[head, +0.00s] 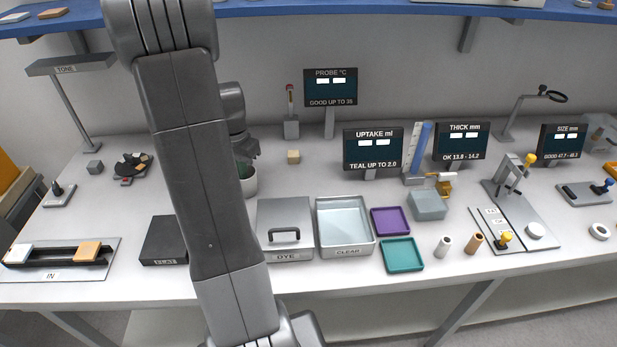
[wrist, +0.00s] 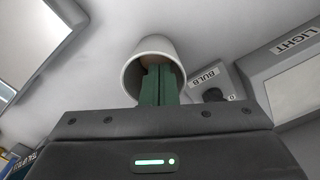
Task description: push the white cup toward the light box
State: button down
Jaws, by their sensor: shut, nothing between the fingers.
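The white cup (head: 250,183) stands on the bench just right of my arm in the head view, partly hidden by the arm. In the wrist view the cup (wrist: 140,72) has its round mouth facing the camera, with something brownish inside. My gripper (head: 245,168) is shut, and its green fingers (wrist: 159,72) reach over the rim into the mouth. I cannot tell whether they touch the inner wall. The light box (wrist: 292,88), labelled LIGHT, is at the right of the wrist view, apart from the cup. I cannot make it out in the head view.
A small BULB plate (wrist: 207,78) with a dark knob lies between the cup and the light box. In the head view, the DYE box (head: 285,215) and CLEAR tray (head: 345,247) stand in front, and a small tan block (head: 293,157) lies to the right.

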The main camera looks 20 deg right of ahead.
jog(key=shift+r+p, duration=1.3)
jog(key=shift+r, duration=0.65)
notch_tip(320, 180, up, 5)
jog(key=p, duration=0.3)
jog(key=shift+p, duration=0.35)
jog(key=shift+f, duration=0.1)
notch_tip(320, 180, down, 7)
jog(key=b, duration=0.5)
jog(key=shift+f, duration=0.15)
